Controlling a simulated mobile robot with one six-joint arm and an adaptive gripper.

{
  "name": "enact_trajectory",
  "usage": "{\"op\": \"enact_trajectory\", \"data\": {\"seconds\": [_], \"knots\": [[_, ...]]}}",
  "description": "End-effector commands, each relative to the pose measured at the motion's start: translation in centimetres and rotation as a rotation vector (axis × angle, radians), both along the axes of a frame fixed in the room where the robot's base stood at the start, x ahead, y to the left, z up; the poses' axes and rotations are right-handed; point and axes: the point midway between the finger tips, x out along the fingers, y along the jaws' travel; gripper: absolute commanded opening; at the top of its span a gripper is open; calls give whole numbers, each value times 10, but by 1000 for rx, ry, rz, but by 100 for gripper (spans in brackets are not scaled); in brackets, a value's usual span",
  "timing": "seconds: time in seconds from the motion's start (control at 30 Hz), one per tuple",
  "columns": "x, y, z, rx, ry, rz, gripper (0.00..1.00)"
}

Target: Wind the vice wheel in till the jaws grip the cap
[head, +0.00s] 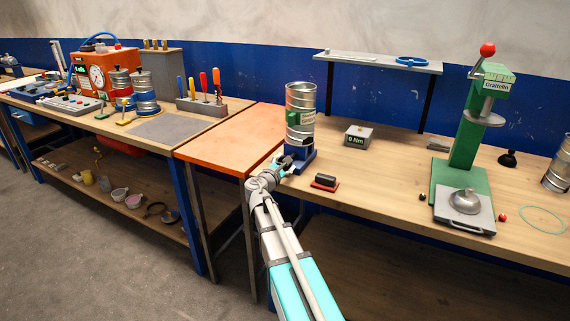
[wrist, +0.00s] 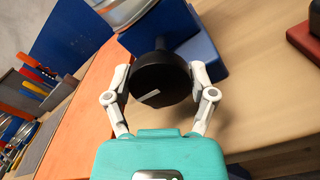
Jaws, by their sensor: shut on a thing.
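The blue vice (head: 301,160) stands near the left front of the wooden bench, and its blue body also shows in the wrist view (wrist: 205,45). A silver spiral duct piece (head: 300,98) stands upright above it, with a green part at its left side. The vice wheel (wrist: 160,84) is a dark round knob with a short white mark on its face. My gripper (wrist: 160,77) has one finger on each side of the wheel and is shut on it. In the head view my gripper (head: 284,163) is at the vice's front. The jaws' contact with the cap cannot be made out.
A grey box (head: 358,135) reading 0 Nm stands right of the vice. A dark block on a red base (head: 325,181) lies near the front edge. A green press (head: 462,150) stands further right. An orange bench top (head: 232,135) adjoins at left.

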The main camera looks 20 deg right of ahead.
Motion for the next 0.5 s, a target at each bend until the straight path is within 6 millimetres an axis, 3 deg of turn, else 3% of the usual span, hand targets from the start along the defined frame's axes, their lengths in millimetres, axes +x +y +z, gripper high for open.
{"op": "enact_trajectory", "data": {"seconds": [0.03, 0.17, 0.2, 0.5], "knots": [[-1, -1, 0, 0, 0, -4, 74], [0, -1, 0, -1, 0, -3, 98], [0, -1, 0, 0, 1, -2, 100], [0, 0, 0, -1, 1, -1, 100]]}}
